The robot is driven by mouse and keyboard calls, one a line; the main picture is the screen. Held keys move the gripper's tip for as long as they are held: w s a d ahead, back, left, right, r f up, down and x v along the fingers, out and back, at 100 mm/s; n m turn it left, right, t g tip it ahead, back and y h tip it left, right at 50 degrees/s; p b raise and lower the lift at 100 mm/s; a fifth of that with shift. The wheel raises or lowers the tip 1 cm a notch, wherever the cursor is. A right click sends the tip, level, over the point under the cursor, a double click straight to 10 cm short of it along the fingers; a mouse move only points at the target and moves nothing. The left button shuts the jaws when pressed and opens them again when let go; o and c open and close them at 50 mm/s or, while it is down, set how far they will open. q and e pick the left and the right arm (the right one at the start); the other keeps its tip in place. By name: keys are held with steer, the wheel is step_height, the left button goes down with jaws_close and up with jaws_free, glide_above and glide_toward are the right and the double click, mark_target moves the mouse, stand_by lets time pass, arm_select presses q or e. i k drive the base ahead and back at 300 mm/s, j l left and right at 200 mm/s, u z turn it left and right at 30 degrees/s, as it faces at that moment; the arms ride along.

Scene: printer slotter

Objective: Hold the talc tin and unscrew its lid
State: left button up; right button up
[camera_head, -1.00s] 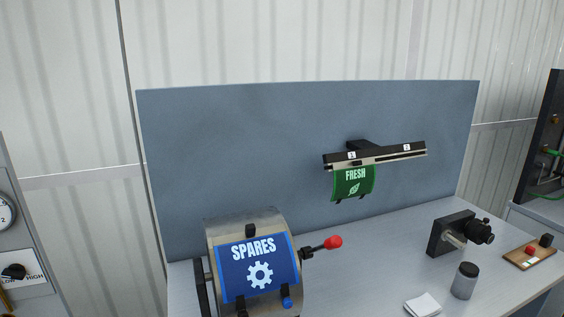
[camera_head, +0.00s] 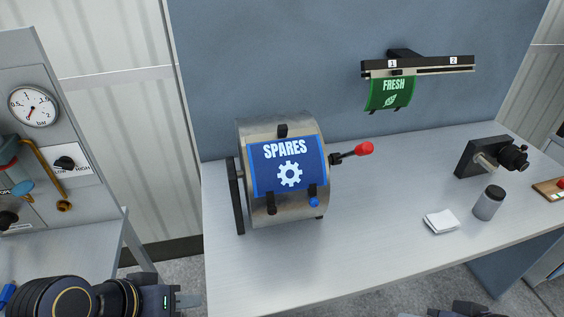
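A small grey tin with a dark lid (camera_head: 488,203), which looks like the talc tin, stands upright on the right part of the table. The lid sits on top of it. My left gripper (camera_head: 186,300) is at the bottom left, beside the table's left edge and far from the tin. Its fingers point right, and I cannot tell whether they are apart. Part of my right arm (camera_head: 462,309) shows at the bottom edge, below the tin and in front of the table; its fingertips are not clearly visible.
A drum with a blue SPARES sheet (camera_head: 287,167) and a red-knobbed handle (camera_head: 364,149) stands left on the table (camera_head: 330,262). White cloths or papers (camera_head: 441,221) lie left of the tin. A black clamp-like device (camera_head: 490,156) stands behind it. The table's front middle is clear.

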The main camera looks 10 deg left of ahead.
mark_target(485, 208)
steer(key=z, duration=1.35)
steer(key=u, duration=0.3)
steer(key=i+l+u, duration=0.3)
steer(key=l+u, duration=0.3)
steer(key=i+l+u, duration=0.2)
steer(key=l+u, duration=0.15)
steer(key=i+l, duration=0.15)
steer(key=l, duration=0.35)
steer(key=i+l+u, duration=0.1)
steer(key=l, duration=0.35)
steer(key=i+l, duration=0.15)
steer(key=l, duration=0.35)
steer(key=i+l, duration=0.1)
steer(key=l, duration=0.4)
steer(key=u, duration=0.05)
